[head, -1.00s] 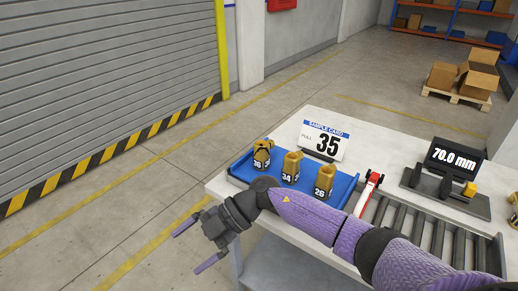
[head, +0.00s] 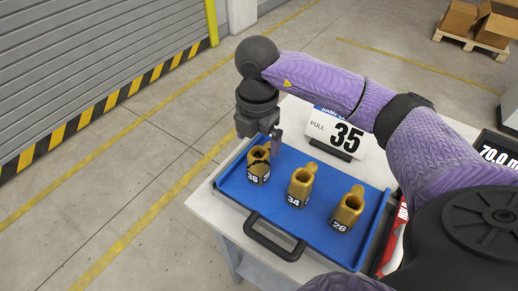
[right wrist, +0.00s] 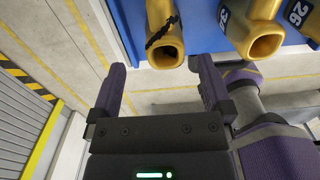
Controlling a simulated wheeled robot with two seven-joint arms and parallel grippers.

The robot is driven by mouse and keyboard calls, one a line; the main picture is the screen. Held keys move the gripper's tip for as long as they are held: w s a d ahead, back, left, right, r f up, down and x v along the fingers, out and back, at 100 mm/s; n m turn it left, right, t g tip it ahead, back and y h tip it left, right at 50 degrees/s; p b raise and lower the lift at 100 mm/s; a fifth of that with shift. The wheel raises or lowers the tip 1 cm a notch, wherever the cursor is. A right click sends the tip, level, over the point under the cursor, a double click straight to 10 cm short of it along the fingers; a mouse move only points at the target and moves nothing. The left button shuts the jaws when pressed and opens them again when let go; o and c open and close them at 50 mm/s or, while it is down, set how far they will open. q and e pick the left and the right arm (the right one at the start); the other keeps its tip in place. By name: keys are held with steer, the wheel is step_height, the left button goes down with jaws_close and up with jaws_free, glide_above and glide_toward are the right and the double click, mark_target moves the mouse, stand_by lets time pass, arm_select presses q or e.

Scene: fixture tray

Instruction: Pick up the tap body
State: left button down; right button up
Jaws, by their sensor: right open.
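Three brass tap bodies stand in a row on the blue tray (head: 325,248). The left tap body (head: 258,168) has a label that seems to read 36, and a dark jagged mark at its mouth. The middle tap body (head: 300,185) reads 34, the right one (head: 346,210) reads 26. My right gripper (head: 262,136) is open and empty, just behind and above the left tap body. In the right wrist view, that tap body's open mouth (right wrist: 166,50) lies beyond the gap between the fingers (right wrist: 160,80), apart from them. My left gripper is out of view.
A sample card (head: 337,134) reading PULL 35 stands behind the tray, partly hidden by my right arm. A black handle (head: 272,240) sticks out at the tray's front. A display reading 70.0 mm (head: 497,150) is at the right edge. Open floor lies left of the table.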

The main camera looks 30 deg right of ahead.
mark_target(259, 161)
steer(key=f, duration=0.4)
steer(key=f+b, duration=0.1)
steer(key=f, duration=0.1)
steer(key=shift+s+f, duration=0.35)
jaws_close()
